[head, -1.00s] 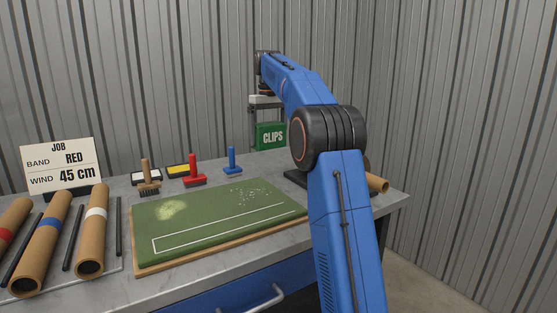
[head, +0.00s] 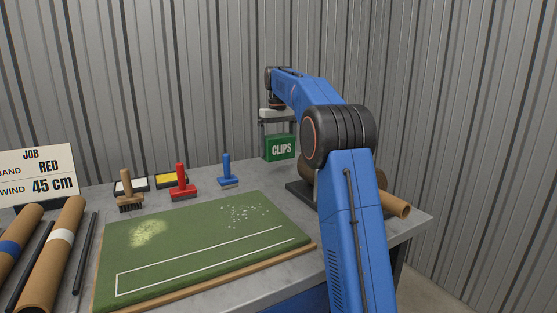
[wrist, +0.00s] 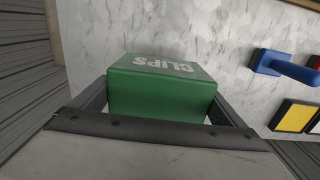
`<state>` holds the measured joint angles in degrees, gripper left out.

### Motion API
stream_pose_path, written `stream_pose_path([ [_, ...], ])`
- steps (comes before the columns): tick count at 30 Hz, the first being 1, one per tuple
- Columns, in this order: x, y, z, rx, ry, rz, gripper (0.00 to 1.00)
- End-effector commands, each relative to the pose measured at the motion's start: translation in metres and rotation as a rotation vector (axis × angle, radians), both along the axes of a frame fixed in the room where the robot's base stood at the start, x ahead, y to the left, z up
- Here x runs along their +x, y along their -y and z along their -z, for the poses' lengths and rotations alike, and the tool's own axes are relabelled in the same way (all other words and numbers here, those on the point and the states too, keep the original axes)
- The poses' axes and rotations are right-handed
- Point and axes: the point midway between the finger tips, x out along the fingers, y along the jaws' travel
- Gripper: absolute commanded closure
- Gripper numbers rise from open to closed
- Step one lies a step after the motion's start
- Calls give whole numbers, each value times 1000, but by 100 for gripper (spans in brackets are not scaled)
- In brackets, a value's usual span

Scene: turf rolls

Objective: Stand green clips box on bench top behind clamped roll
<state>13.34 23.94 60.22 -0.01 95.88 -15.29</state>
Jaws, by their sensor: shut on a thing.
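The green clips box (head: 281,148) is upright at the back of the bench, its white CLIPS lettering facing me. My gripper (head: 278,130) is shut on it from above. In the wrist view the box (wrist: 162,92) sits between the two fingers. I cannot tell whether its base touches the bench top (head: 245,190). The clamped roll (head: 396,205) is a brown tube at the right end of the bench, mostly hidden behind my arm. Its dark clamp base (head: 298,191) shows left of my arm. The box appears beyond and to the left of it.
A green turf mat (head: 190,245) lies across the bench front. A blue stamp (head: 228,172), red stamp (head: 182,185), brush (head: 128,190) and yellow pad (head: 172,181) stand behind it. Cardboard rolls (head: 52,250) and a job sign (head: 37,175) are at left. A corrugated wall backs the bench.

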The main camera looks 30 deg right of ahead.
Motion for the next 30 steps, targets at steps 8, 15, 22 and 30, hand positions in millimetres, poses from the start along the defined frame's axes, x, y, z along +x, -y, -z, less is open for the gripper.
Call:
stream_pose_path([
  [8,0,0,27,0,-1,0,39],
  [15,0,0,46,-1,2,0,39],
  [22,0,0,46,-1,2,0,39],
  [30,0,0,49,0,1,0,0],
])
